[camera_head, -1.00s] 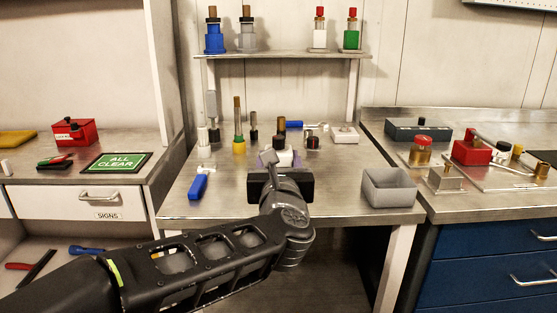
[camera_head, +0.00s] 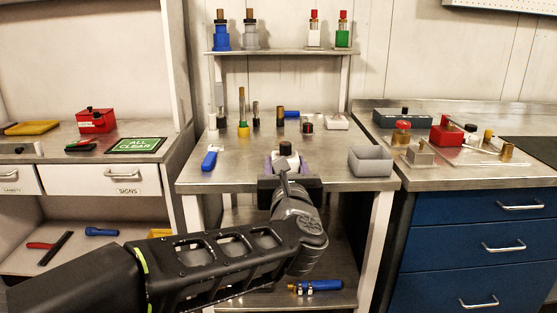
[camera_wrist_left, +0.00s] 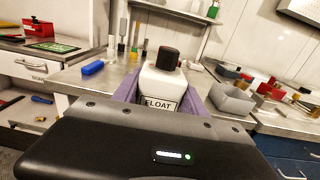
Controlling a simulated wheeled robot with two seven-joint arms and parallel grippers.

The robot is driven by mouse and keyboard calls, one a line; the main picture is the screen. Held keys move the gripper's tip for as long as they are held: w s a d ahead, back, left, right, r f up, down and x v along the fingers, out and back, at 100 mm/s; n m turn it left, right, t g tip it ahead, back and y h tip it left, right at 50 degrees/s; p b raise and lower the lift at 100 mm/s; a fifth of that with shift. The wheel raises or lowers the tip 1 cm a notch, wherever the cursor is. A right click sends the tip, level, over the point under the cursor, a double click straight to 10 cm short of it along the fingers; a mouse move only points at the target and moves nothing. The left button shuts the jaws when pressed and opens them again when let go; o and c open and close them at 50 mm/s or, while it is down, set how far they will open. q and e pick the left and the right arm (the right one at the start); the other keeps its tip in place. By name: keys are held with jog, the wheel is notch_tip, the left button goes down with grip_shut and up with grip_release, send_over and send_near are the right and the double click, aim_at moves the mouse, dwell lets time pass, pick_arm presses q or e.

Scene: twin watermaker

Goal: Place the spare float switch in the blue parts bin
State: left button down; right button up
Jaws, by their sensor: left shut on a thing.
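The float switch (camera_head: 286,150) is white with a black cap. In the left wrist view it stands upright with a FLOAT label (camera_wrist_left: 160,104) facing the camera. My left gripper (camera_head: 287,163) has purple fingers and is shut on it, one finger on each side. It holds the switch at the front edge of the middle bench. A grey open bin (camera_head: 371,161) stands on that bench to the right of the gripper; it also shows in the left wrist view (camera_wrist_left: 232,100). I make out no blue bin. My right gripper is not in view.
The middle bench holds a blue-handled tool (camera_head: 209,160), several upright fittings and a white block (camera_head: 337,122). A raised shelf (camera_head: 280,52) carries bottle-like parts. The right counter over blue drawers (camera_head: 470,245) holds a red box (camera_head: 446,134).

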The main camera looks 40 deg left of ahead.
pick_arm(q)
jog(key=w+d+f+m+t+h+p, duration=0.1)
jog(key=w+d+f+m+h+p, duration=0.2)
jog(key=d+f, duration=0.45)
jog(key=w+d+f+m+t+h+p, duration=0.1)
jog(key=w+d+f+t+h, duration=0.15)
jog(key=w+d+f, duration=0.4)
jog(key=d+r+m+h+p, duration=0.1)
jog(key=h+p, duration=0.1)
jog(key=p, duration=0.3)
jog(key=d+r+m+h+p, duration=0.1)
jog(key=h+p, duration=0.1)
jog(key=p, duration=0.3)
jog(key=d+m+h+p, duration=0.1)
jog(key=h+p, duration=0.1)
jog(key=p, duration=0.3)
jog(key=shift+s+d+r+m+t+p, duration=0.15)
jog(key=shift+d+r+m+t+p, duration=0.15)
jog(key=shift+d+r+p, duration=0.1)
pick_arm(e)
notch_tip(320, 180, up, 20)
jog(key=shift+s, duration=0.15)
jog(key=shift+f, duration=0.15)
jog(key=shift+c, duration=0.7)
